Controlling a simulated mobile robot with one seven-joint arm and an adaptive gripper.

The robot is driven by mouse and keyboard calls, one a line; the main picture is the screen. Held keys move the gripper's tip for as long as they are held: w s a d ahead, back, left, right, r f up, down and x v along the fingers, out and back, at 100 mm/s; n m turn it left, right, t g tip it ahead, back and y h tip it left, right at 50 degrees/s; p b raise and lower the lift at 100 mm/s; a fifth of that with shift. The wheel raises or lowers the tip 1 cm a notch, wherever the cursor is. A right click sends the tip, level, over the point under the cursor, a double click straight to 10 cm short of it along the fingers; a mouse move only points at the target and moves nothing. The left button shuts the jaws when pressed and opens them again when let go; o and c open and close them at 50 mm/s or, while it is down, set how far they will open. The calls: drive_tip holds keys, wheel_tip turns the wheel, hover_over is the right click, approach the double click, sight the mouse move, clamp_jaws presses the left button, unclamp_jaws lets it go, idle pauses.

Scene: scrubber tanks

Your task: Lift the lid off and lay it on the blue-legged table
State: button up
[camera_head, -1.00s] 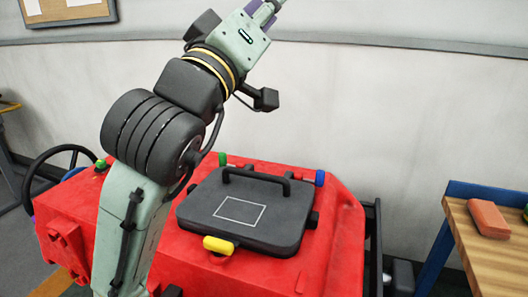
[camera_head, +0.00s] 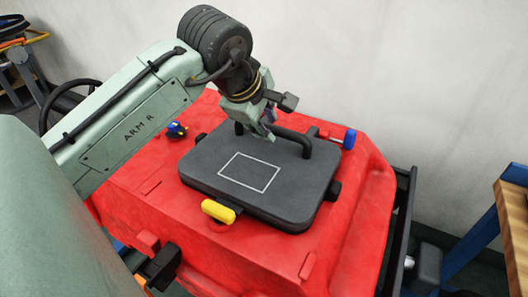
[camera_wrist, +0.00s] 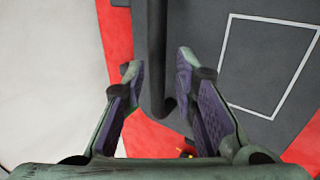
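The lid (camera_head: 230,196) is a dark grey slab with a white outline, lying flat on the red tank (camera_head: 345,225). Its black bar handle (camera_head: 292,139) stands along the far side. My gripper (camera_head: 270,136) is at the handle, left of its middle, pointing down. In the wrist view, the two fingers of my gripper (camera_wrist: 160,68) are apart, with the handle (camera_wrist: 157,50) between them and a narrow gap on each side. The blue-legged table (camera_head: 514,235) shows only partly at the right edge, with a wooden top.
A yellow knob (camera_head: 218,211) sits at the lid's front edge and a blue knob (camera_head: 350,139) at its far right. A small blue and yellow part (camera_head: 177,129) is on the tank's left. A dark frame (camera_head: 400,230) stands between tank and table. A wall is close behind.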

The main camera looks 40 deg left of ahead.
sight(272, 128)
drive_tip(key=p+x, duration=0.1)
drive_tip(key=x, duration=0.4)
drive_tip(key=shift+w, duration=0.15)
drive_tip(key=shift+c, duration=0.3)
clamp_jaws()
